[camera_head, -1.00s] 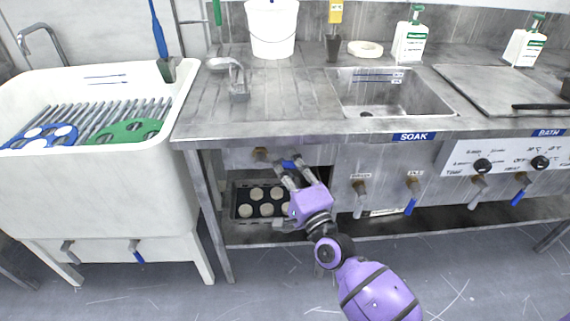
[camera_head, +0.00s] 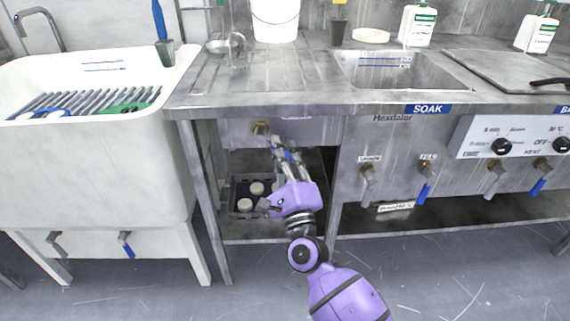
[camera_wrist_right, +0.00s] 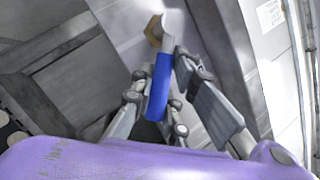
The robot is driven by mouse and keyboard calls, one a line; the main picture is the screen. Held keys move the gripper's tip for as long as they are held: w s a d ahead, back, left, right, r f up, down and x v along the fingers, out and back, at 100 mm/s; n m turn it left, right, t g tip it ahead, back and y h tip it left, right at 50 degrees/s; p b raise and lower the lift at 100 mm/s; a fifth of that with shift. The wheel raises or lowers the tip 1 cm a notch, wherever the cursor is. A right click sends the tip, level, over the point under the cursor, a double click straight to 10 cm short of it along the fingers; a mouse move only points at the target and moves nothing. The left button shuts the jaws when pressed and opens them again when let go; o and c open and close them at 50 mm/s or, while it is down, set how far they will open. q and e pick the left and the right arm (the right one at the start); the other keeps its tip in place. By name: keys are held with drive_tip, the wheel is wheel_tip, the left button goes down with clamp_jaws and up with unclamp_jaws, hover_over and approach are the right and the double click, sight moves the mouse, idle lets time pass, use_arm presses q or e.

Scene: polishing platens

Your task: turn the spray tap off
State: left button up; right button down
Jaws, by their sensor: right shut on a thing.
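The spray tap (camera_head: 261,128) is a brass fitting on the front panel under the left part of the steel counter. Its lever has a blue sleeve (camera_wrist_right: 158,88), clear in the right wrist view between the fingers. The brass body (camera_wrist_right: 154,30) shows at the lever's far end there. My right gripper (camera_head: 283,148) is shut on the lever, which slants down and right from the fitting in the head view. The fingers hide part of the lever. My left gripper is not in view.
A spray head (camera_head: 225,44) sits above on the counter (camera_head: 300,78). A tray of round discs (camera_head: 240,205) lies on the shelf below the tap. Other taps, such as a blue-handled one (camera_head: 425,185), hang to the right. A white sink (camera_head: 90,170) stands left.

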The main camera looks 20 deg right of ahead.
use_arm(q)
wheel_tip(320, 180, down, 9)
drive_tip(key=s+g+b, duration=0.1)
drive_tip(key=b, duration=0.7)
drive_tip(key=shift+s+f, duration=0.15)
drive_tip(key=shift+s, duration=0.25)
use_arm(e)
drive_tip(key=a+m+h, duration=0.1)
drive_tip(key=m+h, duration=0.2)
drive_tip(key=m, duration=0.2)
drive_tip(key=w+a+f+m+g+h, duration=0.1)
drive_tip(key=a+m+h, duration=0.1)
drive_tip(key=m, duration=0.3)
drive_tip(key=a+f+m+g+h, duration=0.1)
drive_tip(key=m+h, duration=0.2)
drive_tip(key=m, duration=0.2)
drive_tip(key=shift+w+a+f+h, duration=0.15)
drive_tip(key=shift+a+f+h, duration=0.15)
drive_tip(key=shift+h, duration=0.1)
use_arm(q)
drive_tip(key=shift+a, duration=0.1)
use_arm(e)
drive_tip(key=shift+r+g, duration=0.1)
drive_tip(key=shift+g, duration=0.2)
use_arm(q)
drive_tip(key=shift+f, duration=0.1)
use_arm(e)
drive_tip(key=c, duration=1.7)
unclamp_jaws()
drive_tip(key=shift+a, duration=0.1)
